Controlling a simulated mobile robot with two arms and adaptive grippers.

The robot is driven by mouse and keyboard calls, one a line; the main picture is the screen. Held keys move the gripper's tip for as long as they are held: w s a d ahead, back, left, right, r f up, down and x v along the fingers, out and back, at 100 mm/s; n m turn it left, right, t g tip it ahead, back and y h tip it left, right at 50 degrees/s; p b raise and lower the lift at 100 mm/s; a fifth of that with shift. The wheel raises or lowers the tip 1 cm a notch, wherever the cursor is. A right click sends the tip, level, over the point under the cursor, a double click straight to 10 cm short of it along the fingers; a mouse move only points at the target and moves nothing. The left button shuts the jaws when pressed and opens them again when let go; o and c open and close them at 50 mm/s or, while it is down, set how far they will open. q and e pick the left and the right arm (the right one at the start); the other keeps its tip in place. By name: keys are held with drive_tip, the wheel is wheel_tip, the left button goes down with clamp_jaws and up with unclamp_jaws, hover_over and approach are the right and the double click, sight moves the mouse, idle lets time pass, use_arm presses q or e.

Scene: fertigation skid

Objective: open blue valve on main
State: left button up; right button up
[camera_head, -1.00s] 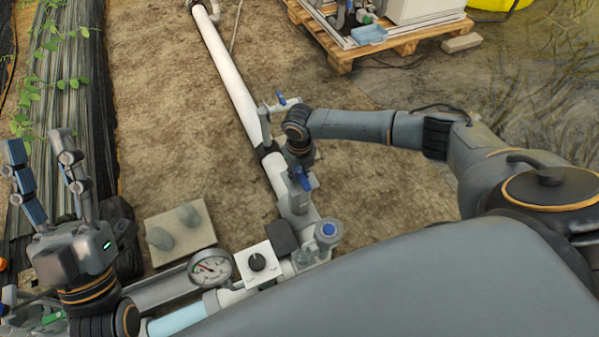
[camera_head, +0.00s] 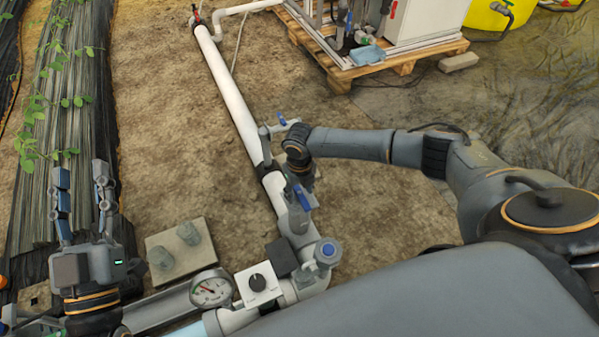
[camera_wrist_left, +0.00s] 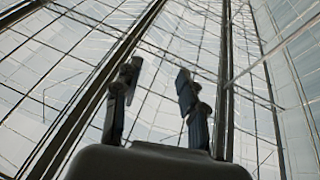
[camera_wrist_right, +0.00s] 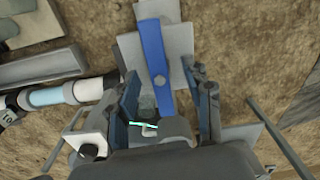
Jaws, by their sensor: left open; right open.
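The white main pipe (camera_head: 228,85) runs from the far left down to the front. A blue lever (camera_head: 302,197) sits on a grey valve body on it, and another small blue lever (camera_head: 282,118) shows beyond. My right gripper (camera_wrist_right: 163,75) is open; in the right wrist view a blue lever handle (camera_wrist_right: 153,50) lies between its fingers in the picture, and I cannot tell whether they touch. In the head view that hand is mostly hidden beneath its wrist. My left gripper (camera_head: 82,190) is open and empty, pointing up, left of the pipe, away from the valves.
A gauge (camera_head: 211,290), a white dial box (camera_head: 258,284) and a blue-capped fitting (camera_head: 328,252) crowd the front of the pipe. A concrete block (camera_head: 180,250) lies left. A pallet (camera_head: 408,66) with equipment stands at the back. Bare soil lies right of the pipe.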

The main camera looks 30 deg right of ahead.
wheel_tip(320, 180, up, 2)
drive_tip(key=shift+r+p, duration=0.1)
drive_tip(key=shift+p, duration=0.8)
use_arm(q)
wheel_tip(320, 180, down, 15)
drive_tip(key=s+a+g+y+p, duration=0.2)
drive_tip(key=a+g+y, duration=0.1)
drive_tip(key=g, duration=0.7)
use_arm(e)
drive_tip(key=shift+r, duration=0.9)
wheel_tip(320, 180, up, 2)
drive_tip(key=shift+r+p, duration=0.1)
drive_tip(key=shift+p, duration=0.9)
wheel_tip(320, 180, up, 2)
drive_tip(key=shift+r+p, duration=0.1)
drive_tip(key=shift+p, duration=0.95)
use_arm(q)
drive_tip(key=s+a+f+g+y, duration=0.1)
drive_tip(key=s+a+f+g, duration=0.1)
drive_tip(key=s, duration=0.4)
drive_tip(key=s+a+f+g+y, duration=0.1)
drive_tip(key=s+a+f+g, duration=0.1)
drive_tip(key=s+f+g, duration=0.2)
drive_tip(key=s+g, duration=0.2)
drive_tip(key=s, duration=0.1)
drive_tip(key=shift+s+a+f+n+y, duration=0.25)
drive_tip(key=shift+s+f+n+y, duration=0.05)
drive_tip(key=shift+n, duration=0.1)
